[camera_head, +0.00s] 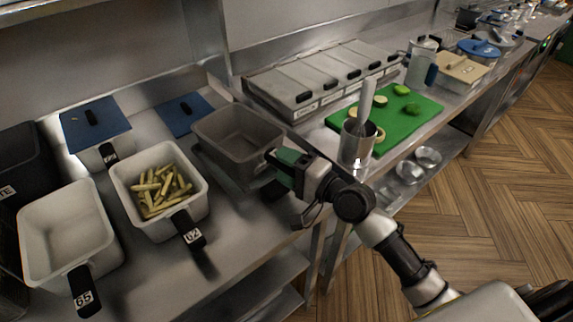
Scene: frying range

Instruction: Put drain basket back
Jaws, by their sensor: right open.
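Two white baskets with black handles stand on the steel counter at left. The one labelled 62 (121,185) holds yellow fries, and the one labelled 65 (67,232) is empty. A dark grey, empty rectangular basket (213,143) stands to the right of the fries. I cannot tell which is the drain basket. My right gripper (277,168) is open at the grey basket's front right side; whether it touches is unclear. The arm hides that part, and no handle shows there. My left gripper is not in view.
Blue-lidded containers (84,121) stand behind the baskets. Right of the grey basket are a lidded steel container row (290,84), a metal cup (352,145) with a utensil and a green cutting board (418,121) with vegetable pieces. The counter's front strip (240,225) is bare.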

